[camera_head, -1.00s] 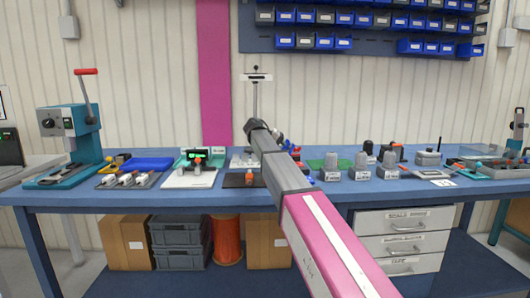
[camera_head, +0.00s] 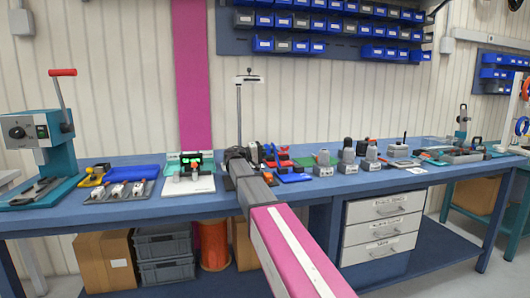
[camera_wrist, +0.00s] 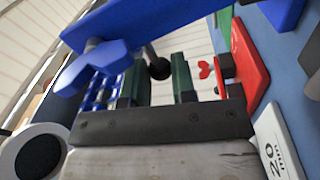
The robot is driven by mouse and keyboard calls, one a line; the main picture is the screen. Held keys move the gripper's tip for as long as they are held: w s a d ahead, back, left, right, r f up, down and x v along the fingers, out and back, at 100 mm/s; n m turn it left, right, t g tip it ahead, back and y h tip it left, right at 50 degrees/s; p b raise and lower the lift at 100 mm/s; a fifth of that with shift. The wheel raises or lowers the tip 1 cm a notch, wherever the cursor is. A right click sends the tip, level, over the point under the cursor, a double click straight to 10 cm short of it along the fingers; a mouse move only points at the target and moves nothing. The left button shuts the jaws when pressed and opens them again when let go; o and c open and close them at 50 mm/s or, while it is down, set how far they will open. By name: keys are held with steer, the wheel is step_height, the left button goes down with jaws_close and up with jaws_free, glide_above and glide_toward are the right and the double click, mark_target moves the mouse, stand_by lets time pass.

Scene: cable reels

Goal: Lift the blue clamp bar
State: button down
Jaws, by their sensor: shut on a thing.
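The blue clamp bar (camera_wrist: 150,35) runs slantwise across the top of the wrist view, with a blue wing-shaped knob (camera_wrist: 95,66) below its left part. My gripper (camera_wrist: 160,75) points at the bar, its two dark green-sided fingers reaching up to its underside. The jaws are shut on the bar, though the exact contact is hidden. A black ball (camera_wrist: 160,68) shows between the fingers; I cannot tell what it belongs to. In the head view my gripper is mostly hidden behind my arm, over the middle of the bench.
The blue bench (camera_head: 330,192) carries a teal press (camera_head: 38,150) at left and a white board (camera_head: 187,186) left of my arm. Grey cylinder-topped blocks (camera_head: 347,160) stand to the right. A red part (camera_wrist: 248,62) and a white "20" label (camera_wrist: 283,145) are close in the wrist view.

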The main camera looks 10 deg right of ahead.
steer(key=shift+a+h, duration=0.1)
steer(key=shift+h, duration=0.2)
steer(key=c, duration=0.9)
jaws_free()
steer(key=shift+c, duration=0.2)
steer(key=o, duration=0.3)
step_height(320, 180, up, 4)
steer(key=shift+w+r, duration=0.1)
steer(key=shift+r, duration=0.15)
steer(key=s+a+r, duration=0.1)
steer(key=a+r, duration=0.1)
steer(key=a, duration=0.1)
steer(key=s+a+r, duration=0.2)
steer(key=a, duration=0.2)
steer(key=s+a+r, duration=0.2)
steer(key=a, duration=0.1)
steer(key=shift+s+a+r, duration=0.1)
steer(key=shift+a+r, duration=0.1)
steer(key=shift+a, duration=0.05)
steer(key=c, duration=0.3)
